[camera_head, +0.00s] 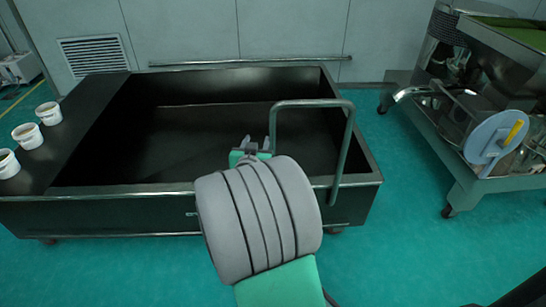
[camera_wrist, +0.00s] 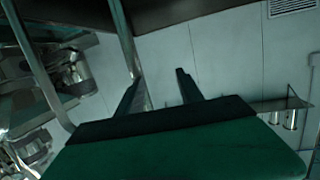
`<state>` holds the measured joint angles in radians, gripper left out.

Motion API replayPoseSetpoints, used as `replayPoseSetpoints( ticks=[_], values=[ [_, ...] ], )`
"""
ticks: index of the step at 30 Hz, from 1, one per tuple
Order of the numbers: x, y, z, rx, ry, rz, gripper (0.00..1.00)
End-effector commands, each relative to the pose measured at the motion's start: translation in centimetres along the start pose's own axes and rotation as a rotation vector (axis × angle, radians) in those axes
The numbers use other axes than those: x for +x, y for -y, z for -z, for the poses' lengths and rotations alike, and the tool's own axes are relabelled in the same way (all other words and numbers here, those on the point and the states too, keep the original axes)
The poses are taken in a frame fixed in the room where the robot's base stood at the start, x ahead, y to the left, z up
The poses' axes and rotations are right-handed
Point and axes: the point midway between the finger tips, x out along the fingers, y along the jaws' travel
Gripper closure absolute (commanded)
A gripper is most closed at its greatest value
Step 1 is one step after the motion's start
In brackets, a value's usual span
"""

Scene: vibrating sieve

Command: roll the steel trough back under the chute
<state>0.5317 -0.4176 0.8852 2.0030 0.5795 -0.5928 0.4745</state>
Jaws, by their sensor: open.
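The steel trough (camera_head: 120,189) is a long, dark, open bin on small wheels, standing left of centre in the head view. Its tubular push handle (camera_head: 347,150) rises at its right end and reaches in over the bin. My gripper (camera_head: 258,143) is open by the left leg of the handle. In the wrist view my gripper (camera_wrist: 160,82) has its fingers apart, with a handle tube (camera_wrist: 128,45) beside the left finger, running down towards the gap. I cannot tell whether the tube is between the fingers. A metal spout, seemingly the chute (camera_head: 410,92), juts left from the sieve machine.
The sieve machine (camera_head: 455,165) stands on a wheeled frame at the right, with a round pale disc (camera_head: 490,140) on its side. Three white tubs (camera_head: 27,136) stand on the trough's left ledge. Clear green floor (camera_head: 405,215) lies between trough and machine. A wall is behind.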

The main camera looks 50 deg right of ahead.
Motion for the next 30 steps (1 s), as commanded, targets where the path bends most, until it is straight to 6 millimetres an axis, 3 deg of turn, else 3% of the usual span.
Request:
replayPoseSetpoints(
  ticks=[1, 6, 10, 20, 30],
  values=[
    [1.2, -1.9, -2.3, -0.002, -0.066, -0.023, 0.56],
    [1.9, -4.3, -1.9, -0.015, -0.193, -0.034, 0.56],
    [3.2, -4.5, -1.3, -0.015, -0.201, -0.035, 0.56],
    [8.8, -4.5, -0.2, -0.014, -0.199, -0.033, 0.56],
    [9.3, -4.5, -0.1, -0.016, -0.199, -0.031, 0.58]
  ],
)
